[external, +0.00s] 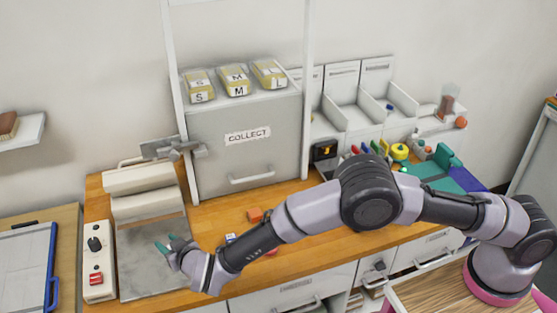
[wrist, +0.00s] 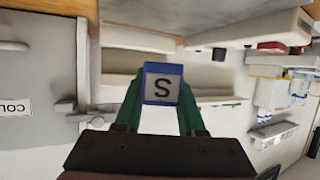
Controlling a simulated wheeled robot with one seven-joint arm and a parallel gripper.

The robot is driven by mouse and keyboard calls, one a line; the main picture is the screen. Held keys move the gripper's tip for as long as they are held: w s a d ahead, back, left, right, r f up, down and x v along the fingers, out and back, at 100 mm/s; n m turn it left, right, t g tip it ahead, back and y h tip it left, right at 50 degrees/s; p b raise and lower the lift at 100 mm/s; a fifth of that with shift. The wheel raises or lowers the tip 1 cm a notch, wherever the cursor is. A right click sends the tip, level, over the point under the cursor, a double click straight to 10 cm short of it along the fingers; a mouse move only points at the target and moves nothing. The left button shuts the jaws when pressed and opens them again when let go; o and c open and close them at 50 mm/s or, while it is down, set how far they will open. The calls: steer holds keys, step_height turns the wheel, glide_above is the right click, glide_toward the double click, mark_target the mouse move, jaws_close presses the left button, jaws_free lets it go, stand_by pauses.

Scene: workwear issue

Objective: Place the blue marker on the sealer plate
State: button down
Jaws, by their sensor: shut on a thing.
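My gripper (external: 167,244) has green fingers and hangs over the sealer plate (external: 145,275), a flat grey plate on the wooden bench at the left. The marker sits between the two fingertips. In the external view I cannot make out the held marker. I cannot tell the exact gap between it and the plate.
The sealer's cream bars (external: 142,193) stand behind the plate, with a switch box (external: 96,260) at its left. A small blue-and-white block (external: 230,238) and an orange block (external: 255,214) lie to the right. The COLLECT cabinet (external: 240,150) stands behind.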

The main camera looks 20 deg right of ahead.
step_height(320, 180, down, 9)
steer(key=shift+r, duration=0.1)
stand_by(0.3)
steer(key=shift+f, duration=0.25)
steer(key=c, duration=0.5)
jaws_free()
steer(key=shift+r, duration=0.25)
steer(key=v, duration=1.2)
steer(key=shift+d+f, duration=0.1)
steer(key=shift+f, duration=0.05)
